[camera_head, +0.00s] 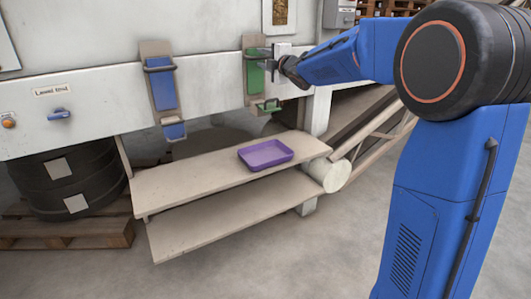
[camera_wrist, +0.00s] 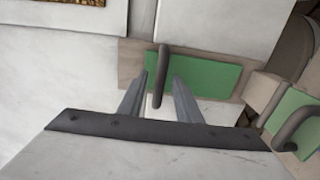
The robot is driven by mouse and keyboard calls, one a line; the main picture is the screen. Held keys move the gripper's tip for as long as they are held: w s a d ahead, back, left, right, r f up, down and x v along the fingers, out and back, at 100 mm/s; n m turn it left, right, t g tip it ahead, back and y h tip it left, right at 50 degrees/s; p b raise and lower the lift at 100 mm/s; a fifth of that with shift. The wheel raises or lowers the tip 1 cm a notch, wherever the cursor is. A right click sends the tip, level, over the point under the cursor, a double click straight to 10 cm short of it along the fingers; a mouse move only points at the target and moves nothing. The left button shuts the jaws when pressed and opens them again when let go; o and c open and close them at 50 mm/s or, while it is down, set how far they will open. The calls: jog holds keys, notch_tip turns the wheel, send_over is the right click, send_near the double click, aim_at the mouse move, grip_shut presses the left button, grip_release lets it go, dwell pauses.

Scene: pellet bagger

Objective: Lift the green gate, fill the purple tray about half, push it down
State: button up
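The green gate (camera_head: 254,80) is on the machine's front, above a short green spout piece with its own handle (camera_head: 267,106). In the wrist view the green gate (camera_wrist: 212,76) lies sideways, with a dark bar handle (camera_wrist: 160,78) across it. My gripper (camera_head: 285,66) is at the gate. In the wrist view its two fingers (camera_wrist: 162,80) stand on either side of the handle, with small gaps showing, so it looks open around the bar. The purple tray (camera_head: 266,154) sits flat on the upper shelf, below the spout and toward the front. It looks empty.
A blue gate (camera_head: 161,88) with a handle is to the left on the same panel. The upper shelf (camera_head: 190,182) is bare left of the tray, above a lower shelf (camera_head: 225,218). A pale roller (camera_head: 326,174) is at the shelf's right end.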

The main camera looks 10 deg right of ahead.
grip_shut()
jog(key=shift+r, duration=2.4)
dwell(5.2)
